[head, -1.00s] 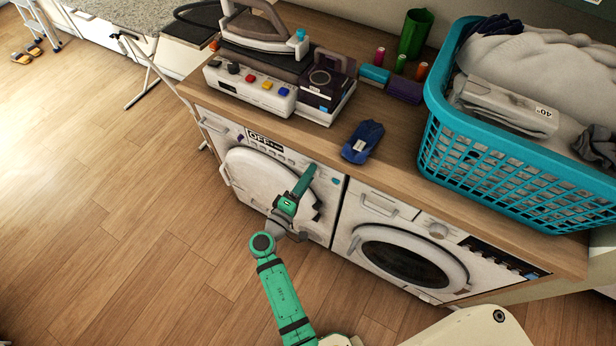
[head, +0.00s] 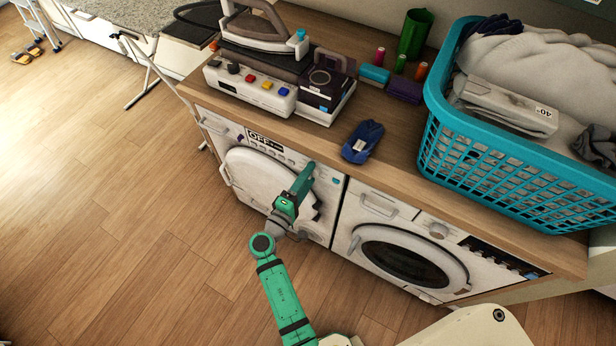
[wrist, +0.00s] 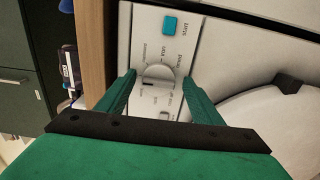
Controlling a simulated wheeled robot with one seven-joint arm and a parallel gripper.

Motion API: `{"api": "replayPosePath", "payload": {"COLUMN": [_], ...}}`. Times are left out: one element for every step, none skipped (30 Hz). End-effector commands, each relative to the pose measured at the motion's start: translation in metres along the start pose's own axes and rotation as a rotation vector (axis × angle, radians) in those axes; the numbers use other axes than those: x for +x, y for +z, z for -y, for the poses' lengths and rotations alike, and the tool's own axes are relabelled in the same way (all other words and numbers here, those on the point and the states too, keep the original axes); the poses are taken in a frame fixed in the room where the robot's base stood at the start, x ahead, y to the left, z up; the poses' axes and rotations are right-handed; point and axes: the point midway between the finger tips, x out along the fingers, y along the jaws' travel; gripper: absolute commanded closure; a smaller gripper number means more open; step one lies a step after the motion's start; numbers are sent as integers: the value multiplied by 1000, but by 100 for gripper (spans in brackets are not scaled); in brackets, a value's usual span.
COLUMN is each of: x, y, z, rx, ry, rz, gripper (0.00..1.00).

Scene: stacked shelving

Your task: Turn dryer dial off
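The left machine (head: 240,165) is white, with a round door and a small display (head: 265,142) that seems to read OFF. My gripper (head: 309,168) is at the right part of this machine's control panel, pointing at it. In the wrist view a round, pale dial (wrist: 158,77) with printed labels around it lies between the two green fingertips of my gripper (wrist: 161,83). The fingers are open, with a gap visible on both sides of the dial. In the head view my gripper hides the dial.
A teal button (wrist: 170,24) is close to the dial. The right machine (head: 400,250) has a dark round window. On the wooden counter (head: 390,140) above are an iron (head: 262,25), a blue item (head: 362,141) and a teal laundry basket (head: 500,165).

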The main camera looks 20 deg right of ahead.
Motion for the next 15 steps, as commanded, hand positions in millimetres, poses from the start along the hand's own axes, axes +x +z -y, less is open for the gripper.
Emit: {"api": "replayPosePath", "payload": {"x": [0,0,1,1,1,1,0,-1,-3,-6,-9,-14,-18,-24,-31], "y": [0,0,0,0,0,0,0,0,0,0,0,0,0,-1,0], "z": [-1,-1,-1,-1,-1,-1,-1,-1,-1,-1,-1,-1,-1,-1,-1], "rx": [1,1,1,2,2,2,2,2,2,1,1,2,2,2,2], "ry": [1,1,1,2,2,2,2,2,2,2,2,2,2,2,1], "rz": [0,0,0,0,1,1,0,0,0,-1,-1,-2,-1,-2,-2], "gripper": [40,40,40,40,40,40,40,40,40,40,40,40,40,40,40]}}
